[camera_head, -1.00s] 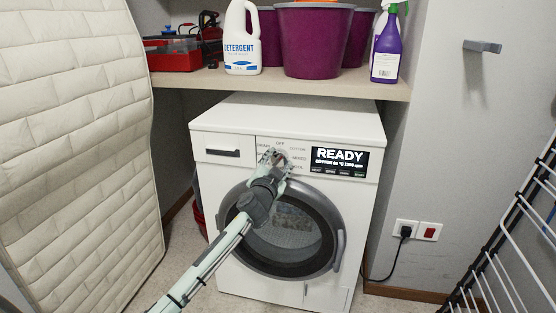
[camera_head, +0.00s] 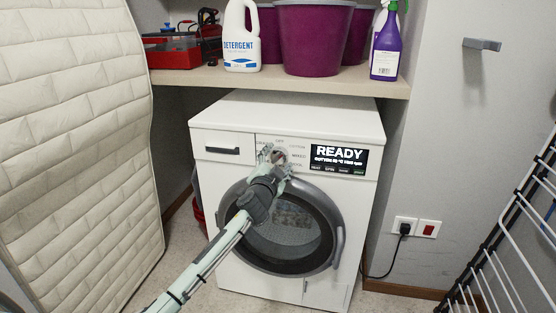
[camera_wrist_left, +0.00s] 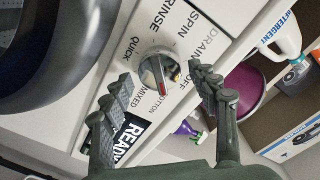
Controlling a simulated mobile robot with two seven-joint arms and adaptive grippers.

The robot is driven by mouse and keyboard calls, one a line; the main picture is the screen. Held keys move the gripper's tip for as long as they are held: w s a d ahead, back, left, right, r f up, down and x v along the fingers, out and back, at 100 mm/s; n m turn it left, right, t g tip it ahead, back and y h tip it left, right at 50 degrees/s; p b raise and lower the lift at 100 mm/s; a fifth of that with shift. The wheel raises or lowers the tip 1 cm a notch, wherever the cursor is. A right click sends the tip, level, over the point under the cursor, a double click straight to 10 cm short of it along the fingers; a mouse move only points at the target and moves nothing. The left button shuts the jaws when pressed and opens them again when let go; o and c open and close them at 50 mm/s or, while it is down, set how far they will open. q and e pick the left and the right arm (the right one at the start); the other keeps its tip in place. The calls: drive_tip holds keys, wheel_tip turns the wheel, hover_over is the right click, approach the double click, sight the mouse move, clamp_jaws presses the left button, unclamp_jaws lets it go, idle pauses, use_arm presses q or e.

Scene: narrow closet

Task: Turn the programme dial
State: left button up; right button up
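In the head view the dial (camera_head: 281,157) is partly hidden by my left gripper (camera_head: 274,155). In the left wrist view my left gripper (camera_wrist_left: 157,90) is open, its fingers apart on either side of the dial; no contact is visible. The washing machine (camera_head: 300,115) has a display (camera_head: 340,159) reading READY. My right gripper is not in view.
A shelf (camera_head: 300,88) above the machine holds a detergent bottle (camera_head: 242,45), purple tubs (camera_head: 315,40) and a spray bottle (camera_head: 386,50). A quilted mattress (camera_head: 80,150) stands at left, a drying rack (camera_head: 510,225) at right. The round door (camera_head: 285,225) is closed below the panel.

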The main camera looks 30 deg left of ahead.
use_arm(q)
drive_tip(key=v, duration=1.2)
idle(0.4)
drive_tip(key=s+f+n+g, duration=0.2)
drive_tip(key=s+f+g, duration=0.3)
drive_tip(key=f, duration=0.5)
drive_tip(key=s+f+n+g, duration=0.1)
drive_tip(key=s+f+g, duration=0.1)
drive_tip(key=s+f, duration=0.7)
drive_tip(key=s+d+f+g+h, duration=0.1)
drive_tip(key=s+d+f+g, duration=0.2)
drive_tip(key=s+f, duration=0.4)
drive_tip(key=s+d+f+n+g+h, duration=0.1)
drive_tip(key=s+d+f+g, duration=0.3)
drive_tip(key=s+f, duration=0.4)
drive_tip(key=s+h, duration=0.1)
drive_tip(key=s, duration=0.2)
drive_tip(key=shift+s, duration=0.2)
